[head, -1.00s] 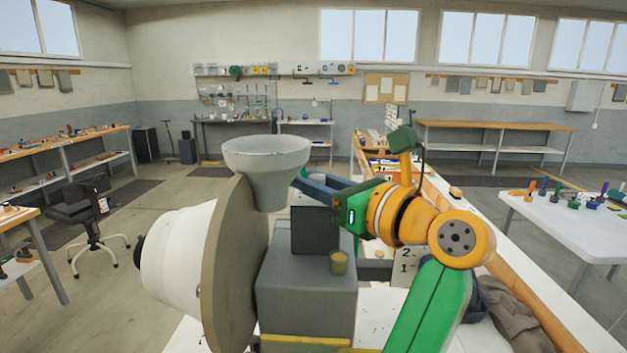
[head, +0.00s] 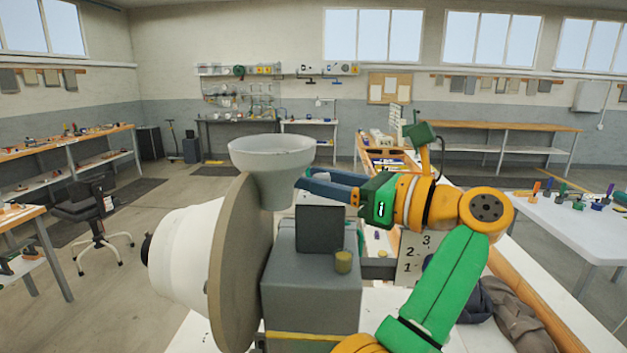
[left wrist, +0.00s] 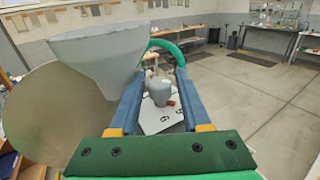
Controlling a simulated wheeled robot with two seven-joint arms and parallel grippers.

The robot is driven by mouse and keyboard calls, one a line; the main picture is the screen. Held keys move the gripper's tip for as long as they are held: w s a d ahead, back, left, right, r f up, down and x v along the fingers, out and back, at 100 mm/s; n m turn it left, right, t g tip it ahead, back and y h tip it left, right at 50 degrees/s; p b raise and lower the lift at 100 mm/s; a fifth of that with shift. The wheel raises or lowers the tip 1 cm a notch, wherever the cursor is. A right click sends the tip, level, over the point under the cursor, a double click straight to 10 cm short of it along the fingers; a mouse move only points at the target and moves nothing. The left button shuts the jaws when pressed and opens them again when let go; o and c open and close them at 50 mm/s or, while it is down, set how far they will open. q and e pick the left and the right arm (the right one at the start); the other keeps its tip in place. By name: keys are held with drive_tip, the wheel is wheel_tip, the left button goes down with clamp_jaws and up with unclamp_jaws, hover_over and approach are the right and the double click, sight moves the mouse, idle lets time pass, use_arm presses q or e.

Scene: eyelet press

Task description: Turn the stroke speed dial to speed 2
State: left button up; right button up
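My left gripper (head: 308,183) has blue fingers that point left, just right of the grey funnel in the head view. In the left wrist view its fingers (left wrist: 160,78) are apart. A grey knob (left wrist: 160,90) shows in the gap between them, over a white plate (left wrist: 160,116) marked 6 and 5; I see no finger clearly touching the knob. An orange mark lies beside the knob. In the head view a white plate (head: 415,256) reads 1, 2, 3 below my gripper. The dial's setting cannot be read. My right gripper is out of view.
The press has a grey body (head: 312,300), a large round disc (head: 240,260) and a funnel (head: 272,155) close to my fingers. Dark cloth (head: 515,315) lies on the bench at right.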

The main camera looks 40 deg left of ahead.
use_arm(q)
drive_tip(key=shift+o, duration=0.5)
drive_tip(key=shift+w+d, duration=0.15)
drive_tip(key=shift+d, duration=0.25)
